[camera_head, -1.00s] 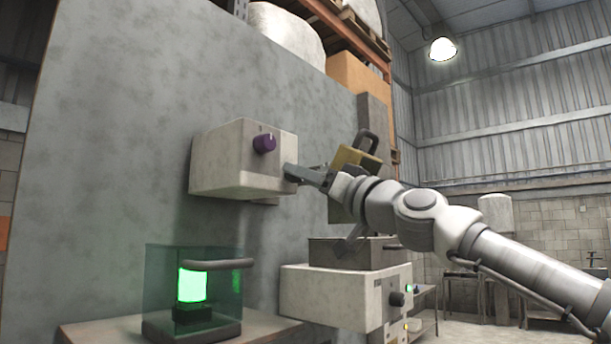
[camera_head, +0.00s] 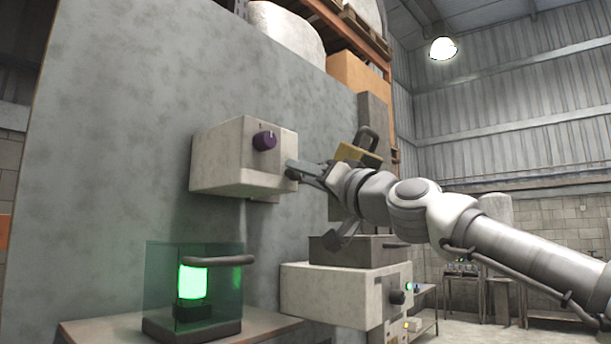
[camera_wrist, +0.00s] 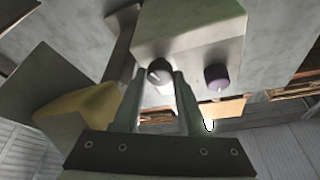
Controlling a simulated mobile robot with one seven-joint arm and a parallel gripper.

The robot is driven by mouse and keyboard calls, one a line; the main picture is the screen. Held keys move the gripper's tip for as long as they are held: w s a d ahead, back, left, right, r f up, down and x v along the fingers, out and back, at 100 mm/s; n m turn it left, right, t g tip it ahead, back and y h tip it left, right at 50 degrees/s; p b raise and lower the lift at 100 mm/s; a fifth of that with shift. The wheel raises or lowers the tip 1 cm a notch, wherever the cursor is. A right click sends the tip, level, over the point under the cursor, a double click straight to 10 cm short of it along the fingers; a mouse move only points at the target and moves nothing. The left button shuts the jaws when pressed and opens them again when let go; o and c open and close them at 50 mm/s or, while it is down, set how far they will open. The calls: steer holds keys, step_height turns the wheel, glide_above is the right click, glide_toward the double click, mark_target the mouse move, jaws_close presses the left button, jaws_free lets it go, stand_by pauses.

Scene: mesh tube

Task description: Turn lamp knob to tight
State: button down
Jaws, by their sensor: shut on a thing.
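A white box (camera_head: 232,157) is mounted on the grey wall panel. Its front carries a purple knob (camera_head: 264,141) at the upper part and a dark grey knob lower down, which shows in the wrist view (camera_wrist: 159,70). My gripper (camera_head: 296,171) is at the lower knob, with its fingers on either side and shut on it. In the wrist view, the purple knob (camera_wrist: 216,77) is to the right of my gripper, apart from the fingers. Which knob is the lamp knob cannot be told. A green-lit cylinder (camera_head: 193,283) glows inside a transparent case at lower left.
A second white box (camera_head: 335,295) with a dark knob (camera_head: 396,297) and small lights stands below my arm. A grey bin (camera_head: 350,249) sits on it. A yellow block with a dark handle (camera_head: 358,153) is close behind my wrist. Open room lies to the right.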

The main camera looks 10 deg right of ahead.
steer(key=shift+a+m+h+p, duration=0.15)
steer(key=shift+m+h, duration=0.35)
steer(key=shift+m, duration=0.7)
steer(key=shift+d+m+h+p, duration=0.1)
steer(key=shift+m+h+p, duration=0.3)
steer(key=shift+m, duration=0.8)
steer(key=shift+a, duration=0.1)
steer(key=c, duration=0.7)
jaws_free()
steer(key=shift+s+h, duration=0.1)
steer(key=shift+h, duration=0.2)
steer(key=shift+c, duration=0.2)
steer(key=b+v, duration=0.5)
steer(key=v, duration=1.2)
steer(key=shift+s, duration=0.15)
